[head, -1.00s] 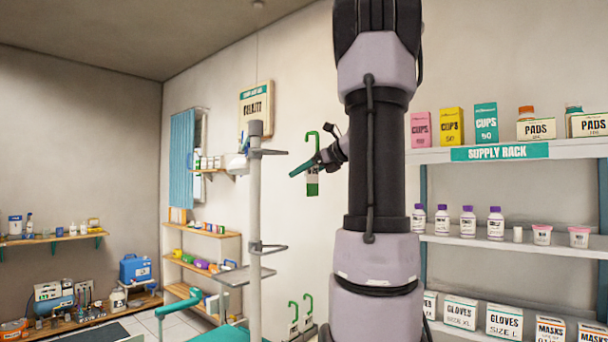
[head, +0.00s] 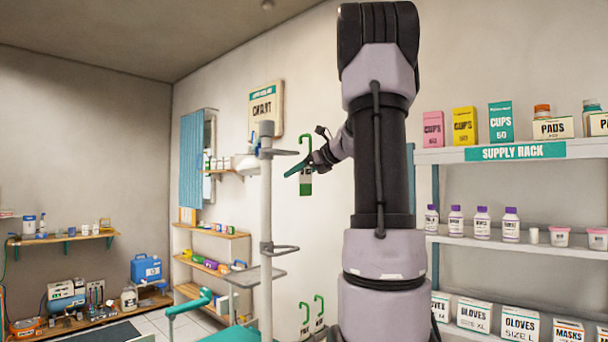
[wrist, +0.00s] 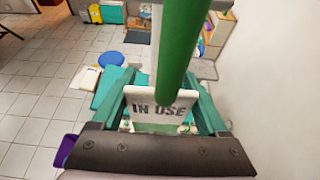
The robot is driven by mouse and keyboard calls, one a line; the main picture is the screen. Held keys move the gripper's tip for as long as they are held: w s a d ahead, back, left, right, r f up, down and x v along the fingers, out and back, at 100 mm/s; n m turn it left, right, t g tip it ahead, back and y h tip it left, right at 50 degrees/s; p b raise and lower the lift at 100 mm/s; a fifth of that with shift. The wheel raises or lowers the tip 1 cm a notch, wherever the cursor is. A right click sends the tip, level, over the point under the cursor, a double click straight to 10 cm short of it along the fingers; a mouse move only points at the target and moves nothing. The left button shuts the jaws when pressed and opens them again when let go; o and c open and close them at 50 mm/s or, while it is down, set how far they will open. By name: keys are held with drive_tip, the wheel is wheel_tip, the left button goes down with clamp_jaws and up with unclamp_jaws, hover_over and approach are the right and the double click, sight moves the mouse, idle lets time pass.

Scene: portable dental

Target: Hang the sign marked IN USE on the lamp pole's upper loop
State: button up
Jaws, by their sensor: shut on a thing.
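My gripper (head: 303,170) is shut on the IN USE sign, a small white and green plate (head: 306,186) with a tall green hook (head: 306,144) above it. In the wrist view the words IN USE (wrist: 160,108) show between the fingers, and the green hook stem rises toward the camera. The grey lamp pole (head: 266,205) stands left of the sign. Its upper loop (head: 282,152) sticks out to the right near the top, level with the hook's lower part. The hook appears right of the loop and apart from it; depth is hard to tell.
A lower loop (head: 282,249) is on the same pole. Two more signs with green hooks (head: 304,315) (head: 319,308) are low by the wall. A supply rack (head: 515,151) with boxes and bottles is at right. A teal chair (head: 225,334) is below the pole.

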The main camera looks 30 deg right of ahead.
drive_tip(key=x, duration=0.8)
drive_tip(key=shift+w, duration=0.15)
idle(0.5)
drive_tip(key=shift+a+r, duration=0.1)
drive_tip(key=o, duration=1.2)
drive_tip(key=shift+o, duration=0.2)
